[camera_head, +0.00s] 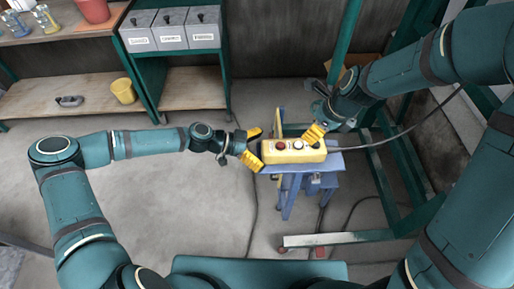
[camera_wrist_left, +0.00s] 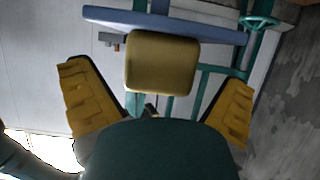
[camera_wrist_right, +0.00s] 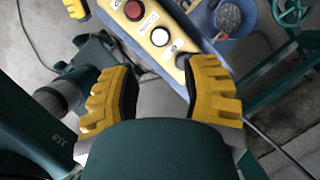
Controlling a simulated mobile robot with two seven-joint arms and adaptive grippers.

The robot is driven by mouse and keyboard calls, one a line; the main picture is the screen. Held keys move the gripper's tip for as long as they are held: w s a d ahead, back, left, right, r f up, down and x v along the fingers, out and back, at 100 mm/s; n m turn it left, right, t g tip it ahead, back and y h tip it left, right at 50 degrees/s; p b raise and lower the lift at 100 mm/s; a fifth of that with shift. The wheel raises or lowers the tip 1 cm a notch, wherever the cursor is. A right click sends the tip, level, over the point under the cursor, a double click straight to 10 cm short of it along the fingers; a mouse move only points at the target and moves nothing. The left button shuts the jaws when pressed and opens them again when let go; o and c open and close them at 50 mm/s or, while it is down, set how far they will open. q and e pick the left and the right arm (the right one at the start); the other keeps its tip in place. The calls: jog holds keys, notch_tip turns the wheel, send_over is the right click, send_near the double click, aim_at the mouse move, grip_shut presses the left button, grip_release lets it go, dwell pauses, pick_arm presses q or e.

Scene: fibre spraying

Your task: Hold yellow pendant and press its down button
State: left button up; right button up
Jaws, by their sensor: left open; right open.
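The yellow pendant (camera_head: 285,155) lies on a small blue stand (camera_head: 328,166) in the head view. It has a red button (camera_wrist_right: 133,9) and a white button (camera_wrist_right: 160,36), with further markings on its face. My left gripper (camera_head: 255,148) is open at the pendant's left end. In the left wrist view the pendant's end (camera_wrist_left: 160,62) lies beyond and between the open fingers, and contact cannot be told. My right gripper (camera_head: 316,133) is open over the pendant's right end. In the right wrist view one finger (camera_wrist_right: 213,90) overlaps that end; whether it touches cannot be told.
A green steel frame (camera_head: 395,165) stands right of the pendant, and a black cable (camera_head: 400,135) runs off to the right. Shelves with a yellow bucket (camera_head: 124,91) and grey boxes (camera_head: 170,29) stand at the back left. The floor at left is open.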

pick_arm(q)
jog(key=c, duration=1.3)
pick_arm(e)
jog(key=shift+o, duration=0.3)
grip_shut()
